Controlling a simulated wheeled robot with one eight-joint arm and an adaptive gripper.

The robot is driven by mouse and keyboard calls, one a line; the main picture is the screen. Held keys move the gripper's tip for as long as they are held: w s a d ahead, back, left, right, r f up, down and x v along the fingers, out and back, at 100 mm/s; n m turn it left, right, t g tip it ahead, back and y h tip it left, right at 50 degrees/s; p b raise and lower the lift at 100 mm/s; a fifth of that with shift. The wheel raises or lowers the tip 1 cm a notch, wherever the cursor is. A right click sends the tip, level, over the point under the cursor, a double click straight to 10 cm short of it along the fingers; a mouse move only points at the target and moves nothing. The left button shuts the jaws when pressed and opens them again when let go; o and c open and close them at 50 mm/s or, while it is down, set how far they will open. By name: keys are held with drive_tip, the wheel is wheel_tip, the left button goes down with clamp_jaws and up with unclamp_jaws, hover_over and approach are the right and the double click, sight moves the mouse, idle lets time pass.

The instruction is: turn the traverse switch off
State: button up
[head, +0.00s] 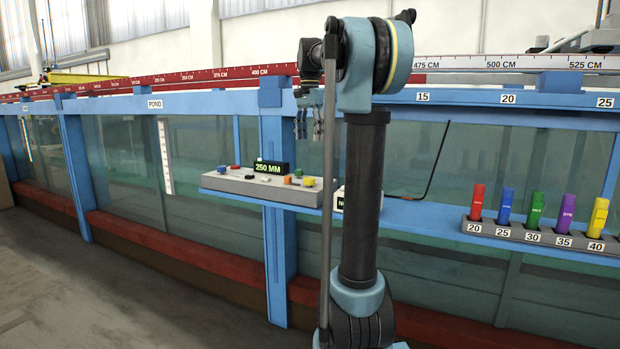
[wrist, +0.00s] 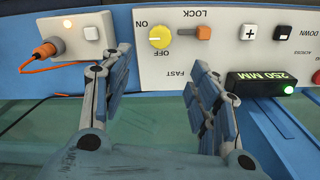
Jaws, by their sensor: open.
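The yellow round knob (wrist: 160,36), marked ON and OFF, is the only control with those marks that I see. It sits on the pale control panel (wrist: 190,75), and its white pointer line lies roughly level in the wrist view, near the ON side; its exact setting is hard to tell. In the head view the knob (head: 309,182) is at the panel's right end. My gripper (wrist: 160,60) is open and empty, its fingers spread either side of the knob in the wrist picture, apart from it. In the head view my gripper (head: 309,123) hangs above the panel.
Beside the knob are an orange-topped lock lever (wrist: 204,32) and a lit 250 MM display (wrist: 262,82). A small white box (wrist: 80,38) with an orange plug and cable stands close on the other side. Coloured blocks (head: 537,210) fill a rack farther right.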

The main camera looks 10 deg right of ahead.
sight(310, 178)
wheel_tip(310, 178, down, 15)
drive_tip(key=shift+f, duration=0.1)
idle(0.4)
drive_tip(key=c, duration=1.1)
drive_tip(key=shift+o, duration=0.2)
drive_tip(key=shift+d, duration=0.15)
